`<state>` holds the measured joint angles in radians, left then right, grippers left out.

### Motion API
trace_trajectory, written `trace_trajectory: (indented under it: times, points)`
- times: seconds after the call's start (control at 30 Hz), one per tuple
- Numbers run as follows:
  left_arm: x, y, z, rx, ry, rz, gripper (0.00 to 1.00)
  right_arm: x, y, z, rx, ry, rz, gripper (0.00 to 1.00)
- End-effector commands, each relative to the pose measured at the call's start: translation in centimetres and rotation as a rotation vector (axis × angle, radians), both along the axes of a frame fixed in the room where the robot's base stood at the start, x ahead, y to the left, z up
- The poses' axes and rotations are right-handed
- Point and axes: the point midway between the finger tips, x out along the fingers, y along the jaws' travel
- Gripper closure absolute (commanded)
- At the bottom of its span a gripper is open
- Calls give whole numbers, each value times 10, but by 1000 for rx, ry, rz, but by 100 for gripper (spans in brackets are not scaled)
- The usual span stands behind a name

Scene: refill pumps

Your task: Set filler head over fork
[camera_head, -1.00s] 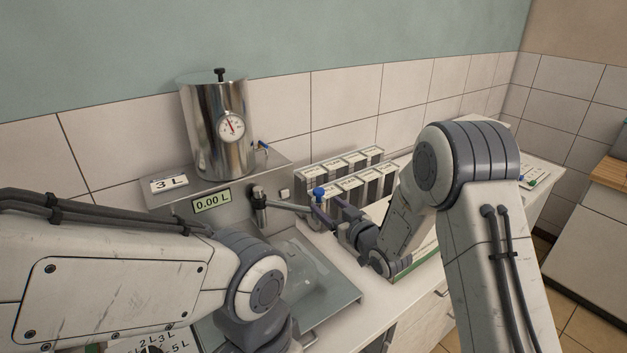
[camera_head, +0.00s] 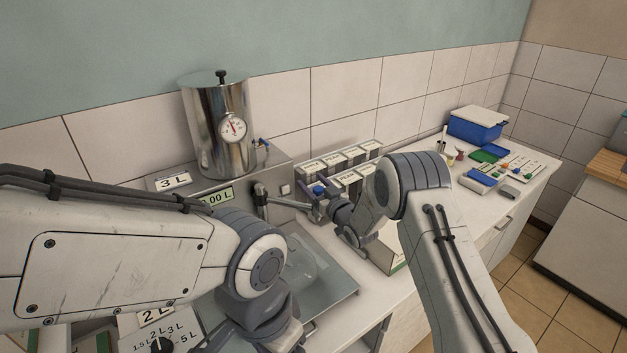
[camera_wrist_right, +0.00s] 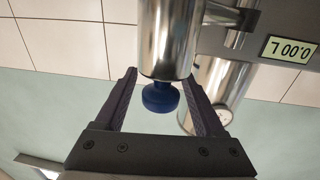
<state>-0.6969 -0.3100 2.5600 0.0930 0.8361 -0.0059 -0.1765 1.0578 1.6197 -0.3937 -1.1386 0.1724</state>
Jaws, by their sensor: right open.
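A filler head, a shiny metal cylinder with a blue knob, fills the top middle of the right wrist view (camera_wrist_right: 168,45), where the picture is upside down. Its blue knob shows in the head view (camera_head: 318,189), at the end of a pipe from the pump unit. My right gripper (camera_head: 322,203) is open, with its fingers on either side of the blue knob; I see gaps beside the knob in the right wrist view (camera_wrist_right: 172,92). My left wrist is low in the head view; its jaws cannot be made out. I cannot pick out the fork.
A steel tank (camera_head: 215,130) with a gauge stands on the pump unit, whose display (camera_head: 218,197) is partly hidden by my left arm. Several labelled boxes (camera_head: 345,160) stand behind my right gripper. A metal tray (camera_head: 335,285) lies below. A blue bin (camera_head: 476,128) is at the back right.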

Motion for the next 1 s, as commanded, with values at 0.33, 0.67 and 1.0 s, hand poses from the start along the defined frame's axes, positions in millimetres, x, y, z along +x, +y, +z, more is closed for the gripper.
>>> trace_trajectory:
  times: [0.33, 0.67, 1.0]
  points:
    - [0, 0, 1, 0, 0, 0, 24, 2, 1, -1, -1, 1, 0, 44]
    - [0, 0, 1, 0, 0, 0, 24, 2, 0, 0, -1, 1, -1, 100]
    - [0, 0, 1, 0, 0, 0, 24, 2, 0, 0, -1, 1, -1, 100]
